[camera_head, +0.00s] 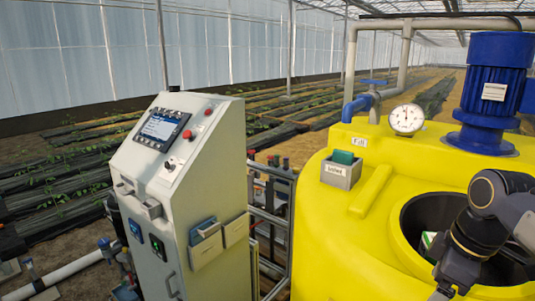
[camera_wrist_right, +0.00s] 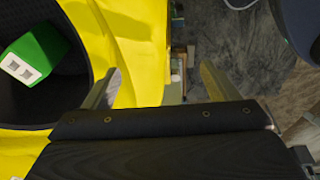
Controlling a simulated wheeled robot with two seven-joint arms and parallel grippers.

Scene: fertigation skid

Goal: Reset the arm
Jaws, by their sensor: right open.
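My right arm reaches in from the right in the head view, in front of the round dark opening (camera_head: 425,212) of the yellow tank (camera_head: 340,235). In the right wrist view my right gripper (camera_wrist_right: 160,82) is open, its two fingers wide apart with nothing between them. The yellow tank wall (camera_wrist_right: 135,40) lies beyond the fingers. A green and white block-like item (camera_wrist_right: 35,55) is in the dark opening left of the gripper; a bit of it (camera_head: 428,240) shows beside my arm in the head view. My left gripper is not in view.
A grey control cabinet (camera_head: 180,190) with a screen stands left of the tank. A blue motor (camera_head: 492,90), a pressure gauge (camera_head: 407,119) and a small grey holder with a green item (camera_head: 341,170) are on the tank top. Pipes rise behind it.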

